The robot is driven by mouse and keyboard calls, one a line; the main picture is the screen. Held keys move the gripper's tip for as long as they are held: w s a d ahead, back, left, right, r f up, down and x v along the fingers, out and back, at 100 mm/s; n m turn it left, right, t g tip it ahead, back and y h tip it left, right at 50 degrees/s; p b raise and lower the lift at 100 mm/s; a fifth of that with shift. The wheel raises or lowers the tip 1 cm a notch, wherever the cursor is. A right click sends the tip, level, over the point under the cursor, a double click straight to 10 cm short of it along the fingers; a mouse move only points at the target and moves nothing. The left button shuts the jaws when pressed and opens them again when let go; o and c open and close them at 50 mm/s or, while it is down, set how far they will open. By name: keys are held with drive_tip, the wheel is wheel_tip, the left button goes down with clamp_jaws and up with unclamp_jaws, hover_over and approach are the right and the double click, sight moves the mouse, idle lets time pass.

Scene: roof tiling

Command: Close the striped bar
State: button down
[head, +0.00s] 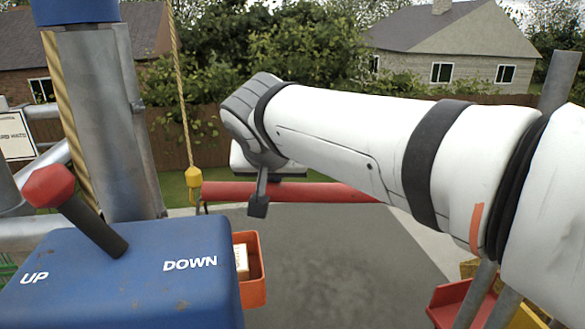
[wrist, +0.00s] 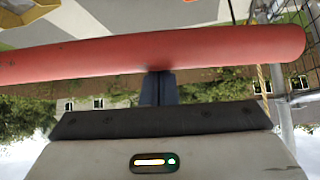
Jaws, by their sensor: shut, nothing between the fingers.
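A red horizontal bar (head: 335,192) crosses the middle of the head view, above the grey paving; its visible surface is plain red and no stripes show. Its left end is near the yellow hook, and my arm hides its right part. The bar (wrist: 110,57) also spans the wrist view, with a rounded end at the right. My gripper (head: 258,208) points down in front of the bar in the head view. In the wrist view its dark fingers (wrist: 158,78) are together and empty, their tips right at the bar's edge; I cannot tell whether they touch.
A blue control box (head: 130,275) with a red-knobbed lever (head: 75,205) stands at front left. A yellow hook (head: 194,178) hangs on a rope beside a grey post (head: 105,120). An orange bin (head: 254,290) sits beside the box. A red tray (head: 455,300) is at lower right.

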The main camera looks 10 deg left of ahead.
drive_tip(key=s+d+n+y+b, duration=0.1)
drive_tip(key=s+d+b, duration=0.1)
drive_tip(key=s, duration=1)
drive_tip(key=shift+f+b, duration=0.25)
drive_tip(key=shift+b, duration=0.1)
drive_tip(key=shift+w, duration=0.1)
